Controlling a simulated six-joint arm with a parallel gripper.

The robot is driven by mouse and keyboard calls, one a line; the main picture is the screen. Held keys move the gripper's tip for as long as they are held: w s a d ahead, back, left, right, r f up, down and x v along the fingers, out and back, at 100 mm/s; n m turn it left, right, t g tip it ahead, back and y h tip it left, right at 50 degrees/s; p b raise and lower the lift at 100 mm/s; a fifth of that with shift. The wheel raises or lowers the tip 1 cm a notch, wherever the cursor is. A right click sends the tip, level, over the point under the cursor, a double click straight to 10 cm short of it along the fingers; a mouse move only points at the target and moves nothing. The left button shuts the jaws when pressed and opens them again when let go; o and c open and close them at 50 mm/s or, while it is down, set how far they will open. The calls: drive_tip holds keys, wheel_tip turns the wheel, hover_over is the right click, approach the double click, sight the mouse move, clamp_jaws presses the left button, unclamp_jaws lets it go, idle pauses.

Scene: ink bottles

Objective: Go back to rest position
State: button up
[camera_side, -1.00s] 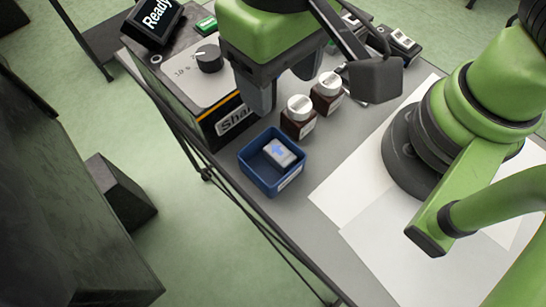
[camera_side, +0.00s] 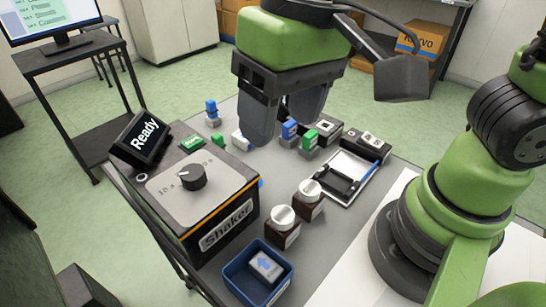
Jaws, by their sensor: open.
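My gripper (camera_side: 283,122) is open and empty. Its two dark fingers point down above the grey table (camera_side: 335,225), over the area behind the bottles. Two dark brown ink bottles with silver caps stand upright beside the shaker: the nearer bottle (camera_side: 282,228) and the farther bottle (camera_side: 309,201). The fingers are apart from both bottles. The black shaker (camera_side: 215,212) with a grey top and a dial stands to the left of the bottles. Small coloured items behind the gripper are partly hidden by its fingers.
A blue bin (camera_side: 240,284) holding a white block with a blue arrow (camera_side: 266,266) stands at the front. A black "Ready" display (camera_side: 141,139) is at the left. A white-framed tray (camera_side: 348,178) and dark devices (camera_side: 366,146) lie behind right. White sheets lie near my base.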

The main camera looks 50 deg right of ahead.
drive_tip(key=s+d+r+m+t, duration=0.1)
drive_tip(key=s+d+r+t, duration=0.1)
drive_tip(key=d, duration=0.4)
drive_tip(key=s+d+r+m+t, duration=0.2)
drive_tip(key=s+d+r+t, duration=0.1)
drive_tip(key=d, duration=0.3)
drive_tip(key=shift+r+t+y, duration=0.3)
drive_tip(key=shift+r+t, duration=0.2)
drive_tip(key=shift+r, duration=0.25)
